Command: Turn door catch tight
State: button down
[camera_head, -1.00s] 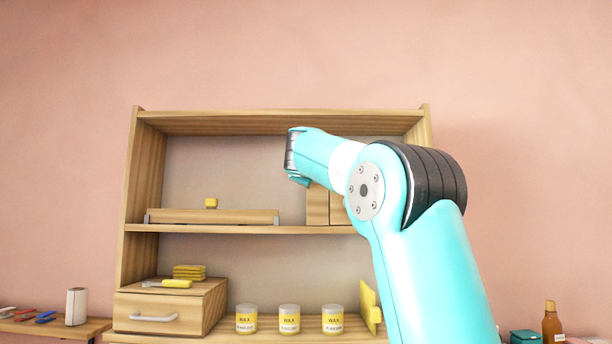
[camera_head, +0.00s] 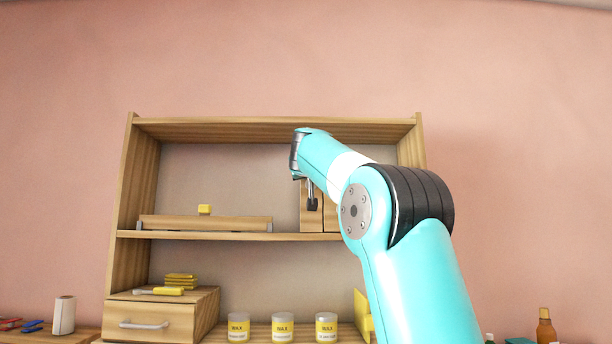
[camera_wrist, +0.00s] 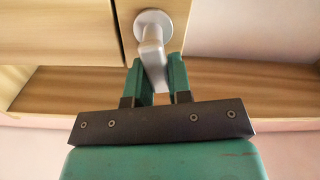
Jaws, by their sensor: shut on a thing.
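In the wrist view, the door catch (camera_wrist: 152,56) is a pale grey lever on a round base, set beside the seam between two wood panels. The lever points down in that picture, towards my gripper. My gripper (camera_wrist: 156,78) has green fingers, one on each side of the lever's end, and is shut on it. In the head view, the small wooden cabinet (camera_head: 311,218) stands on the upper shelf, partly hidden by my arm. A small dark-ended piece shows in front of it; I cannot tell whether this is the catch or part of my gripper.
The shelf unit (camera_head: 128,190) surrounds the cabinet. A low wooden board with a yellow block (camera_head: 205,210) lies left on the upper shelf (camera_head: 215,235). Below are a drawer box (camera_head: 150,318), yellow pads (camera_head: 180,280) and wax jars (camera_head: 282,328). The shelf's middle is free.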

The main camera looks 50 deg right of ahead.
jog(key=shift+s+d+m, duration=0.15)
jog(key=shift+m, duration=0.5)
jog(key=shift+s+d+m, duration=0.1)
jog(key=shift+s+m, duration=0.05)
jog(key=shift+m, duration=0.5)
jog(key=shift+b, duration=0.3)
jog(key=c, duration=1)
grip_release()
jog(key=shift+s, duration=0.1)
jog(key=shift+c, duration=0.2)
jog(key=b+v, duration=0.5)
jog(key=v, duration=1.2)
jog(key=shift+s, duration=0.2)
jog(key=shift+a, duration=0.1)
